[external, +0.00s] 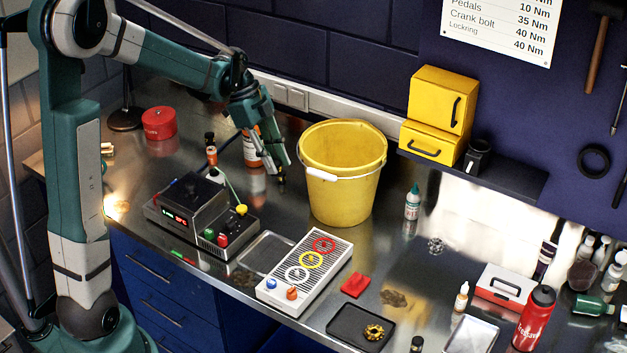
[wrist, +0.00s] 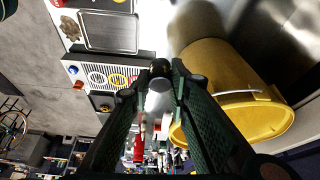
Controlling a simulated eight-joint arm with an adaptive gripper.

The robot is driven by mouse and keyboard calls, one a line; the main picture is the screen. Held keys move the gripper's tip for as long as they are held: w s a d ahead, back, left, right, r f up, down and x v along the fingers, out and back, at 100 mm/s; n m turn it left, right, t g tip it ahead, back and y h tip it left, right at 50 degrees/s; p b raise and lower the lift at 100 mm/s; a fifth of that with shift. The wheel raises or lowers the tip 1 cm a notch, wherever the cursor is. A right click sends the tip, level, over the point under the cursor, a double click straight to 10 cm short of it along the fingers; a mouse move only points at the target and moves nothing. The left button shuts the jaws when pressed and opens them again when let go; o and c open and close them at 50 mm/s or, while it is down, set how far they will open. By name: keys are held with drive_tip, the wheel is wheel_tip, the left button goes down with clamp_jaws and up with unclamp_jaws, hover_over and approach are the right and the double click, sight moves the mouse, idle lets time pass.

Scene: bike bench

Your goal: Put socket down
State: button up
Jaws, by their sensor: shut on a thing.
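My gripper (external: 279,166) is at the back of the steel bench, just left of the yellow bucket. Its fingers are shut on a small socket (external: 282,184), which looks dark and hangs below the fingertips. In the wrist view the socket (wrist: 158,92) shows between the fingers of my gripper (wrist: 160,74), with a silver body and a dark round end. It seems to be held above the bench; the exact gap is hard to tell.
The yellow bucket (external: 341,180) stands close on the right. An orange-labelled bottle (external: 251,150) is just behind left. A control box (external: 190,212) sits in front left. A grey tray (external: 266,259) and a white panel with coloured rings (external: 305,272) lie in front.

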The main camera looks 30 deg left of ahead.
drive_tip(key=shift+r, duration=0.1)
wheel_tip(320, 180, up, 11)
drive_tip(key=w+d, duration=0.5)
drive_tip(key=d, duration=0.8)
drive_tip(key=w+d, duration=0.5)
drive_tip(key=d, duration=0.8)
drive_tip(key=s+d+n, duration=0.1)
drive_tip(key=s+d, duration=0.1)
drive_tip(key=d, duration=2.7)
wheel_tip(320, 180, down, 19)
drive_tip(key=shift+d, duration=0.3)
drive_tip(key=shift+f, duration=3.1)
drive_tip(key=shift+f, duration=0.1)
